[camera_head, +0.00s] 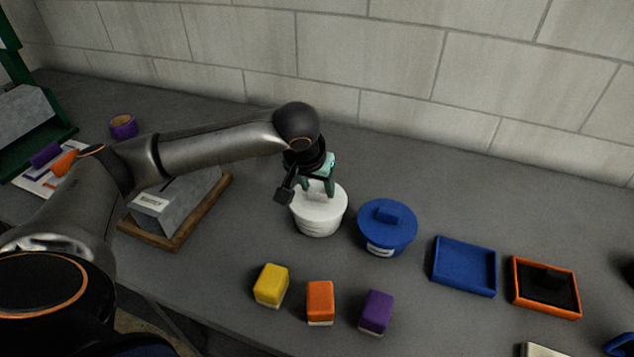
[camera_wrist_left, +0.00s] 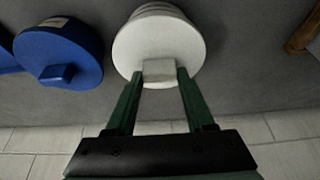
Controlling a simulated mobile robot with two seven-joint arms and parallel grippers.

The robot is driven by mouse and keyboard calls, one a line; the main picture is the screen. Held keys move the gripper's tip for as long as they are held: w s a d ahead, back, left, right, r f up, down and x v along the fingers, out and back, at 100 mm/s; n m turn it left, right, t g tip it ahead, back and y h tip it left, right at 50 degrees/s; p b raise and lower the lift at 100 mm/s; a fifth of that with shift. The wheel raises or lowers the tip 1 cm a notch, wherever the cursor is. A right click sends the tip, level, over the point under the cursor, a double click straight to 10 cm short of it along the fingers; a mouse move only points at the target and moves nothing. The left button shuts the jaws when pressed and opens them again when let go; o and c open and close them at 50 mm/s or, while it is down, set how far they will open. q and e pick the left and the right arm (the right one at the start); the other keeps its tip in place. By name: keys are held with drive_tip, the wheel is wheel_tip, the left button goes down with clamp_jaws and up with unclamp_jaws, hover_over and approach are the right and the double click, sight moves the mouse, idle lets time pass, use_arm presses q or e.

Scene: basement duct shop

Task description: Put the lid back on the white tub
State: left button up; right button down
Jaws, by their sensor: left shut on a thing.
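The white tub (camera_head: 317,228) stands on the grey bench in the middle of the head view. Its white lid (camera_head: 335,198) is over the tub's mouth, level and lined up with it; whether it rests fully on the rim I cannot tell. My left gripper (camera_head: 318,190) points down at the lid and is shut on its block handle. In the left wrist view the handle (camera_wrist_left: 158,71) sits between the green fingers (camera_wrist_left: 160,85), and the lid (camera_wrist_left: 150,42) hides most of the tub. My right gripper is not in view.
A blue lidded tub (camera_head: 387,225) stands close on the right. Yellow (camera_head: 271,285), orange (camera_head: 320,300) and purple (camera_head: 376,311) blocks lie in front. Blue (camera_head: 464,267) and orange-rimmed (camera_head: 545,286) trays lie farther right. A grey box on a wooden board (camera_head: 160,238) is left.

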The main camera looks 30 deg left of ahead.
use_arm(q)
drive_tip(key=shift+p, duration=0.6)
idle(0.7)
idle(0.3)
drive_tip(key=o, duration=1.6)
wheel_tip(320, 180, up, 2)
drive_tip(key=p, duration=0.2)
drive_tip(key=shift+r+p, duration=0.2)
drive_tip(key=shift+p, duration=0.1)
drive_tip(key=shift+r, duration=2.3)
clamp_jaws()
